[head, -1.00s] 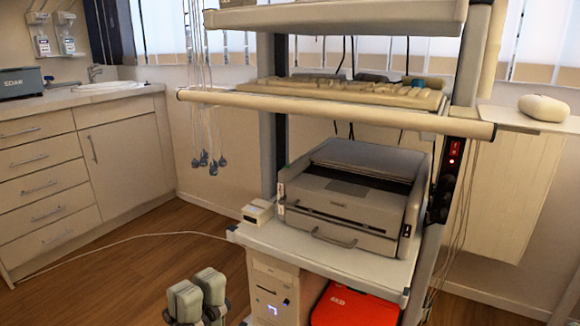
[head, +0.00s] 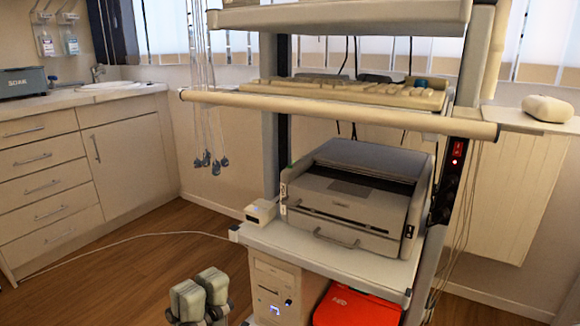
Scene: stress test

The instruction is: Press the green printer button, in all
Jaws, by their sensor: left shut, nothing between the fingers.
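The grey printer (head: 350,197) sits on the white shelf of a cart, in the middle of the head view. A small green spot, likely the green button (head: 290,162), shows at the printer's left upper edge; it is too small to make out well. My left gripper (head: 200,290) is at the bottom of the view, with two grey-green finger pads close together. It is shut and empty, below and left of the printer, apart from it. My right gripper is not in view.
A small white device (head: 261,211) stands on the shelf left of the printer. A handle bar (head: 340,112) and a keyboard (head: 350,92) are above it. A computer (head: 285,285) and a red case (head: 355,307) are below. Wood floor is clear at left.

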